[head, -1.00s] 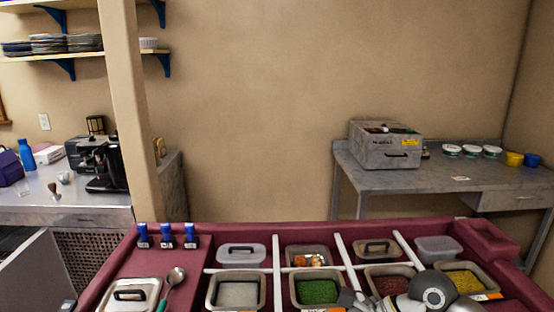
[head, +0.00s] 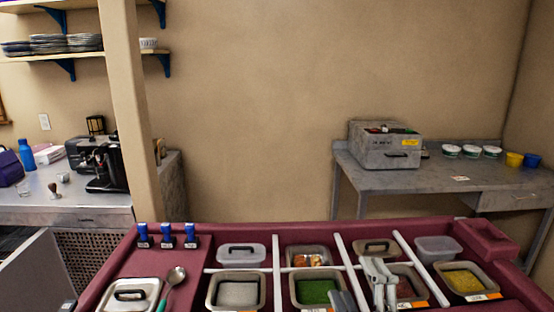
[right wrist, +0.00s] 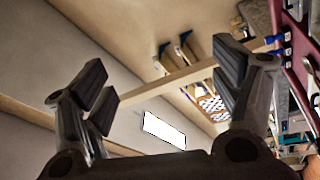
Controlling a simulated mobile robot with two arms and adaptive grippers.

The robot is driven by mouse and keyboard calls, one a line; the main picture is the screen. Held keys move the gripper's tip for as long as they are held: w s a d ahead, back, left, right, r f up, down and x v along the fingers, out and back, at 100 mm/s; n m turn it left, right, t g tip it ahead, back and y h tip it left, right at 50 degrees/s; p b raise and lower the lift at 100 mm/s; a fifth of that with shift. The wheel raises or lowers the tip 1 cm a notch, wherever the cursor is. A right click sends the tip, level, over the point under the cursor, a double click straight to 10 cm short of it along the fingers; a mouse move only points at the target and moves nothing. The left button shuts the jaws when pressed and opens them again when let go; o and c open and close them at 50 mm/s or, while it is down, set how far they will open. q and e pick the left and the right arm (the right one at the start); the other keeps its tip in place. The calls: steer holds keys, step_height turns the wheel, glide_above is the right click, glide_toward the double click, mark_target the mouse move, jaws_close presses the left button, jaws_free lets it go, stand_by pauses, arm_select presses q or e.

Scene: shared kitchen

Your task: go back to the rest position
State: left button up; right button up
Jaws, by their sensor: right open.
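My right gripper (head: 379,266) is at the lower right of the head view, fingers pointing up, in front of the maroon prep counter's containers. It partly hides the container of dark red food (head: 408,284). In the right wrist view my right gripper (right wrist: 165,85) has its two dark fingers wide apart with nothing between them. My left gripper is in neither view.
The maroon counter (head: 118,262) holds a green-filled container (head: 316,291), a yellow-filled container (head: 461,280), a lidded container (head: 131,294) and a spoon (head: 173,283). A steel table (head: 440,178) with a grey box (head: 386,148) stands at the back right.

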steer(key=s+d+f+m+g+h, duration=0.3)
steer(key=s+f+m+g, duration=0.15)
steer(key=f, duration=0.45)
steer(key=s+d+f+m+g+h, duration=0.35)
steer(key=f+m, duration=0.25)
steer(key=f, duration=0.3)
steer(key=s+f+m+g+y, duration=0.1)
steer(key=s+f+m+g, duration=0.1)
steer(key=s+f+g, duration=0.45)
steer(key=s+f+m+g+y, duration=0.1)
steer(key=s+f+m+g, duration=0.15)
steer(key=s, duration=0.75)
step_height(320, 180, down, 29)
steer(key=s+n, duration=0.1)
steer(key=s, duration=0.2)
steer(key=s+d+f+g, duration=0.2)
steer(key=s+f, duration=1.2)
steer(key=s, duration=0.2)
steer(key=shift+f, duration=0.25)
